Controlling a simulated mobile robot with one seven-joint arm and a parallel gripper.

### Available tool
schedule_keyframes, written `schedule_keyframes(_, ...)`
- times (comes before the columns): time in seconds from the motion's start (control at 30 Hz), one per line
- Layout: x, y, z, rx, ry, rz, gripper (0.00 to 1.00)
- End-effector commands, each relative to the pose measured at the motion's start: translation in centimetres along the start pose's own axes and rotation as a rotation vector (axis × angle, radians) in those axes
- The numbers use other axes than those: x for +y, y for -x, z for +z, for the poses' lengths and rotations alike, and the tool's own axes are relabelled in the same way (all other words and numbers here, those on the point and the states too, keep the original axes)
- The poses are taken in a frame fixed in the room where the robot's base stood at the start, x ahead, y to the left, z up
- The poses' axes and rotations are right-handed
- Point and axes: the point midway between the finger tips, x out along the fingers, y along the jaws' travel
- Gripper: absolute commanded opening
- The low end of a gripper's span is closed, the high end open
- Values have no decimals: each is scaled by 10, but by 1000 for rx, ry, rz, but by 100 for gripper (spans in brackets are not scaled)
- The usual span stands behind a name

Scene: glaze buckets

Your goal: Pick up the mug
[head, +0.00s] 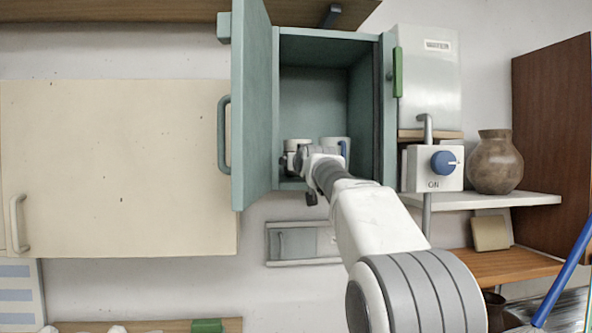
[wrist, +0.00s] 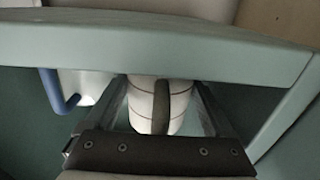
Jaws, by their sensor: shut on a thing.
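A white mug with thin dark lines and a dark handle (wrist: 146,105) is between the fingers of my gripper (wrist: 161,90) in the wrist view. My gripper is shut on it. In the head view this mug (head: 298,144) shows at the left inside the open teal cabinet, partly hidden by my gripper (head: 299,161). A second white mug with a blue handle (head: 333,141) stands just right of it. In the wrist view the second mug (wrist: 88,88) appears to the left, outside the fingers. I cannot tell whether the held mug touches the cabinet floor.
The teal cabinet (head: 283,100) has its door (head: 252,110) swung open at the left. Its front edge (wrist: 230,50) crosses the wrist view close to the fingers. A water box (head: 430,80), a switch box (head: 420,168) and a brown pot (head: 495,163) are to the right.

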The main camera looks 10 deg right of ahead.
Motion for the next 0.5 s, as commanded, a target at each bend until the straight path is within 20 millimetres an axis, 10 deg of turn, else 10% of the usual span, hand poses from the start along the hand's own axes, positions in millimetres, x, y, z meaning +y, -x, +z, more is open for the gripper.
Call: schedule_keyframes(0.5,0,77,1,5,1,0,10)
